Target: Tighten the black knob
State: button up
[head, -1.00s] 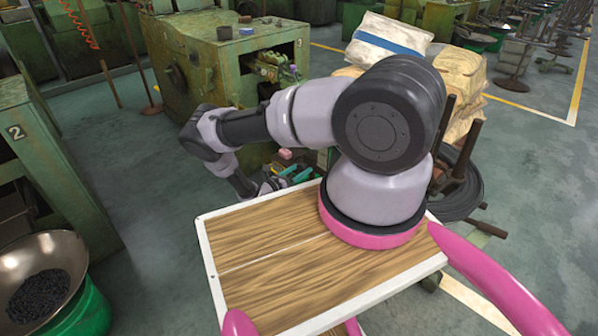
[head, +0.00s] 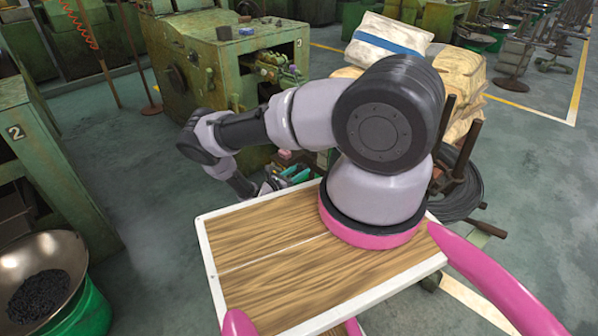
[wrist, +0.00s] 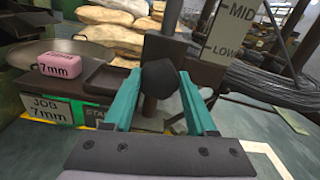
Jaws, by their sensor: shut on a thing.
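The black knob (wrist: 160,76) is at the centre of the wrist view, in front of a dark upright post (wrist: 171,18). My gripper (wrist: 158,84) has teal fingers, one on each side of the knob, and is shut on it. The knob's far side and its shaft are mostly hidden. In the head view my gripper (head: 297,173) is a small teal patch beyond the wooden tabletop, and I cannot make out the knob there. A plate (wrist: 230,28) marked MID and LOW stands right of the post.
A pink block (wrist: 60,64) marked 7mm sits on a dark ledge at left, above a JOB 7mm sign (wrist: 46,108). Sacks (wrist: 112,30) lie behind. Coiled wire (wrist: 265,86) is at right. Green machine 2 (head: 45,150) stands left, with open floor between.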

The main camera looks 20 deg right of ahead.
jog(key=m, duration=0.5)
jog(key=shift+a+m, duration=0.1)
jog(key=shift+m, duration=0.2)
jog(key=m, duration=0.4)
jog(key=shift+s+f, duration=0.1)
jog(key=m, duration=0.9)
jog(key=shift+s+f+m, duration=0.1)
jog(key=shift+m, duration=0.3)
jog(key=o, duration=1.4)
